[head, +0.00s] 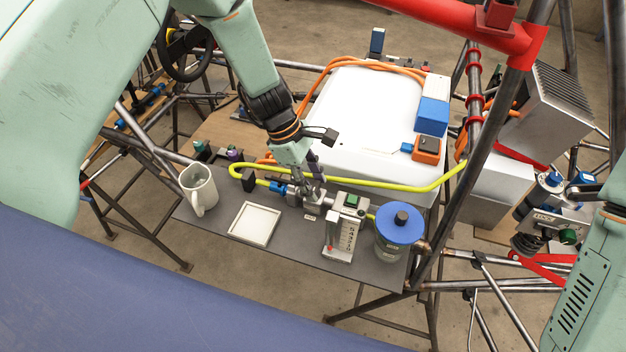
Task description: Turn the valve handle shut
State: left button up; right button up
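The valve is a small silver block (318,203) in line with the yellow hose, on the dark grey shelf. My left gripper (311,187) reaches down from above, with its fingertips right at the top of the valve. The fingers cover the valve handle, so its angle is hidden. A small purple part shows beside the fingers; I cannot tell whether it belongs to the handle. I cannot make out the gap between the fingers or whether they touch the handle. My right arm shows at the right edge, but I cannot make out its gripper.
On the shelf (290,250) are a white mug (199,187), a shallow square tray (254,223), a flow meter with a green top (344,228) and a blue-lidded canister (399,230). The yellow hose (390,187) runs behind them. Dark and red frame tubes stand at the right.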

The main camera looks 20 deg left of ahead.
pick_arm(q)
jog(key=o, duration=0.4)
jog(key=v, duration=1.2)
dwell(0.4)
